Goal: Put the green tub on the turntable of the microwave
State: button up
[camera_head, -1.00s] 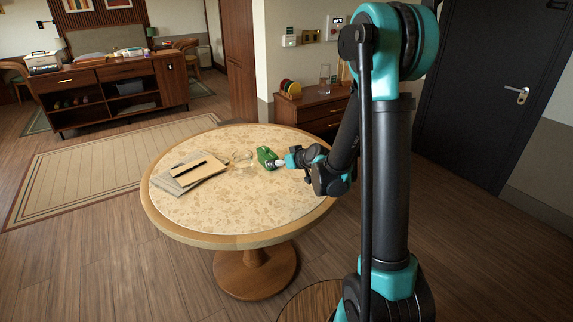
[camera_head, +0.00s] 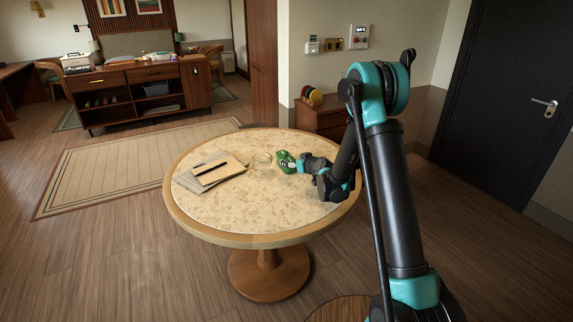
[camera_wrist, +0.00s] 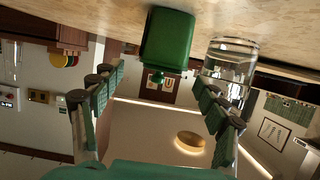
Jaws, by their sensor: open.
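The green tub (camera_head: 283,162) stands on the round table, just left of my gripper (camera_head: 299,164) in the head view. In the wrist view, which is upside down, the tub (camera_wrist: 168,42) shows ahead of the fingers, a little right of the picture's middle. My gripper (camera_wrist: 158,98) is open, its two fingers spread wide with nothing between them. From these views I cannot tell the exact gap to the tub. I cannot make out the microwave or its turntable in any view.
A clear glass (camera_head: 262,161) stands close to the tub; it also shows in the wrist view (camera_wrist: 231,62), near one finger. Papers and a dark pen (camera_head: 212,168) lie on the left of the round table (camera_head: 255,213). The table's front is clear.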

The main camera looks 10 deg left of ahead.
aim_at(288, 159)
jog(key=shift+x, duration=3.6)
jog(key=shift+s, duration=0.1)
grip_shut()
